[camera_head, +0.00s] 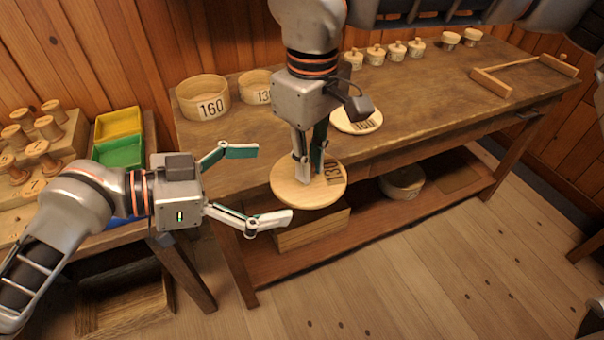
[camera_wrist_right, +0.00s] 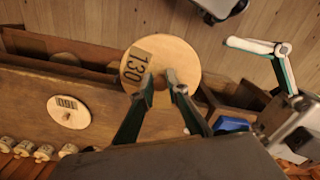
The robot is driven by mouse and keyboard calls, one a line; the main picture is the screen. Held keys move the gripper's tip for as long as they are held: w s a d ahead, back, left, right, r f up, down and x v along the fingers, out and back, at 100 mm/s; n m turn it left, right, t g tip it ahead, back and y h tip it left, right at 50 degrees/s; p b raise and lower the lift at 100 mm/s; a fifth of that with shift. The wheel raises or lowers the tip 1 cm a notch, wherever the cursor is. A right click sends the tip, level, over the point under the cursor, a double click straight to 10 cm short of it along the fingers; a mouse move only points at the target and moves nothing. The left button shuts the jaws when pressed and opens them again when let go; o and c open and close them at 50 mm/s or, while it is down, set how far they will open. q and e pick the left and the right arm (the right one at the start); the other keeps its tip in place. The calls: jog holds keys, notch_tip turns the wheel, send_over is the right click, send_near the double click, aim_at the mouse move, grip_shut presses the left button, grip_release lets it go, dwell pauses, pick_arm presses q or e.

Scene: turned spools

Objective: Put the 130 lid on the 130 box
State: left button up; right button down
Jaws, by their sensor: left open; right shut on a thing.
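The 130 lid (camera_head: 335,193) is a round, pale wooden disc with a dark 130 label. My right gripper (camera_head: 308,168) is shut on it from above, holding it in the air in front of the bench. The fingers hide the gripped part. In the right wrist view the lid (camera_wrist_right: 190,60) lies across the fingertips of the right gripper (camera_wrist_right: 160,82). The 130 box (camera_head: 252,88) is a round wooden box on the bench, left of my right arm, which partly covers it and its label. My left gripper (camera_head: 273,184) is open and empty, just left of the lid.
The round 160 box (camera_head: 203,105) stands left of the 130 box on the bench (camera_head: 430,115). Another labelled lid (camera_head: 350,126) lies on the bench, right of my right gripper. Several small knobbed wooden pieces (camera_head: 397,53) stand along the back. Yellow (camera_head: 118,124) and green (camera_head: 120,152) bins are left.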

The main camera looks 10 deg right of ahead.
aim_at(312, 175)
pick_arm(q)
jog(key=x, duration=0.8)
jog(key=shift+w+d+f, duration=0.1)
jog(key=shift+d+f, duration=0.05)
jog(key=shift+d, duration=0.15)
jog(key=c, duration=0.9)
pick_arm(e)
jog(key=c, duration=1.9)
grip_release()
jog(key=shift+d, duration=0.1)
